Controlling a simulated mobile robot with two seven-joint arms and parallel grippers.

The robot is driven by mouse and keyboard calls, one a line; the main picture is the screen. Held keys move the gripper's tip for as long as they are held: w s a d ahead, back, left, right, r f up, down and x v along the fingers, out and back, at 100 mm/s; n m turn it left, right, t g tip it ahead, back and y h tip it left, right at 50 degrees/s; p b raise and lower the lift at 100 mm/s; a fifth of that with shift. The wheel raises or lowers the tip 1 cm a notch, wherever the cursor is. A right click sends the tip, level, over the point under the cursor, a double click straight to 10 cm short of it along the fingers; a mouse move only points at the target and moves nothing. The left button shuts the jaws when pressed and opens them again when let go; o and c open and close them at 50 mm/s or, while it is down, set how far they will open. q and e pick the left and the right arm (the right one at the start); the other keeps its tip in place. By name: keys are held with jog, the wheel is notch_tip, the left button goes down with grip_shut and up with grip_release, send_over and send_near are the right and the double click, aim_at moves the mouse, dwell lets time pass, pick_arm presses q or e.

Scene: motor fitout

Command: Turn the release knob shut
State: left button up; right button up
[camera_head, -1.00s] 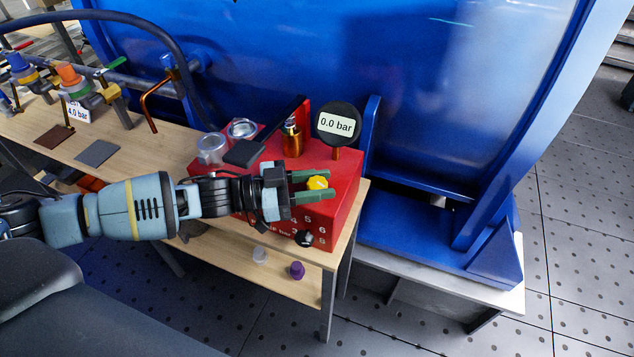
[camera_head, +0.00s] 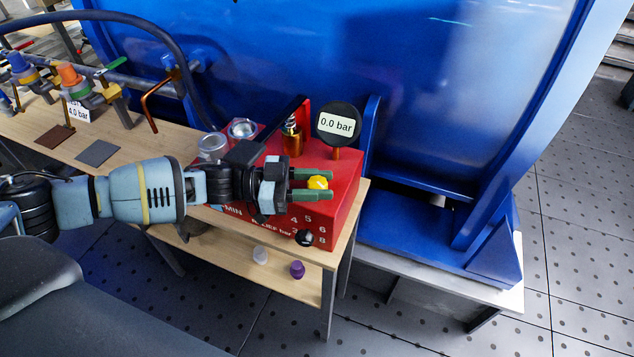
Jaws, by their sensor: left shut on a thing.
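The yellow knob (camera_head: 318,183) sits on the red pump box (camera_head: 345,205), near its front right edge. I take it for the release knob. My left gripper (camera_head: 318,184) reaches in from the left, its two green fingers on either side of the yellow knob and shut on it. The fingers hide part of the knob's sides. A round gauge (camera_head: 337,123) on the box reads 0.0 bar. A black knob (camera_head: 304,238) is on the box's front face by a printed number scale. My right gripper is not in view.
The box stands at the right end of a wooden bench (camera_head: 190,120). A brass fitting (camera_head: 292,138) and a red lever (camera_head: 301,112) rise behind the gripper. A blue tank (camera_head: 400,60) walls off the back. A purple cap (camera_head: 297,269) lies on the lower shelf.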

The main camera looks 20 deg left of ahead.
pick_arm(q)
jog(key=o, duration=1)
jog(key=shift+c, duration=0.2)
jog(key=shift+b+v, duration=0.35)
jog(key=shift+v, duration=3.5)
